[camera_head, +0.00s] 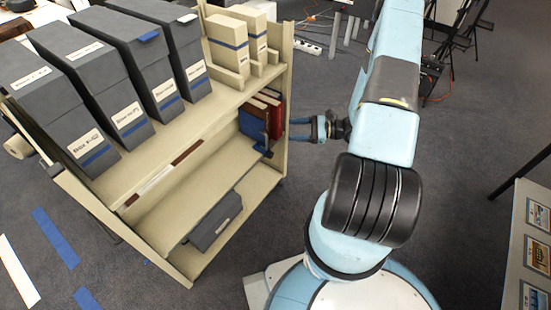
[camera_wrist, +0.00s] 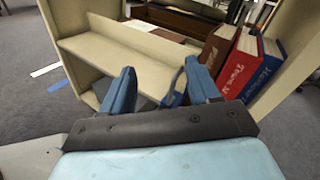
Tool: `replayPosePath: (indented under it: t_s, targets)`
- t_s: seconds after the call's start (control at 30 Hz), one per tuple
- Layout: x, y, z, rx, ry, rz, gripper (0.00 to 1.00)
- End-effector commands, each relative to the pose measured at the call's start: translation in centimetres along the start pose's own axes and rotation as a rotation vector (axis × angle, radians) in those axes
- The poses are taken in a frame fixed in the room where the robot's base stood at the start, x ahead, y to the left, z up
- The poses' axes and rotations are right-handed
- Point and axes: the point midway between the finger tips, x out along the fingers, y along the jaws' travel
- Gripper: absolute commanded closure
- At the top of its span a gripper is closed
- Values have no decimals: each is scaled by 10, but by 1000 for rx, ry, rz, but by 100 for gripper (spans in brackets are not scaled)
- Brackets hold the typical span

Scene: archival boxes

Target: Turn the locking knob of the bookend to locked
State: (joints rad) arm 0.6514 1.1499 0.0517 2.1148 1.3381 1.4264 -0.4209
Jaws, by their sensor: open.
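My gripper (camera_head: 298,129) is open and empty, outside the cart just right of the books and apart from the bookend. In the wrist view my gripper (camera_wrist: 163,92) shows two blue fingers spread wide. A blue piece shows beside the right finger, partly hidden by it; I cannot tell whether it is the bookend's foot or knob.
Red and brown books (camera_head: 272,108) stand behind the bookend. The beige cart (camera_head: 284,75) has a right end panel close to my gripper. Grey archival boxes (camera_head: 105,95) fill the top shelf; another box (camera_head: 215,221) lies on the bottom shelf. Carpet is clear in front of the cart.

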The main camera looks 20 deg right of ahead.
Motion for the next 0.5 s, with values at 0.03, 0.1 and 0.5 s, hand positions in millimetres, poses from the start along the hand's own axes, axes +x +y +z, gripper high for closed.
replayPosePath:
  t_s: [0.03, 0.1, 0.5]
  targets:
    - [-3, 7, -16, 32, -5, -43, 39]
    - [-6, 16, -35, 69, -9, -103, 39]
    - [-19, 80, -138, 256, 1, -436, 39]
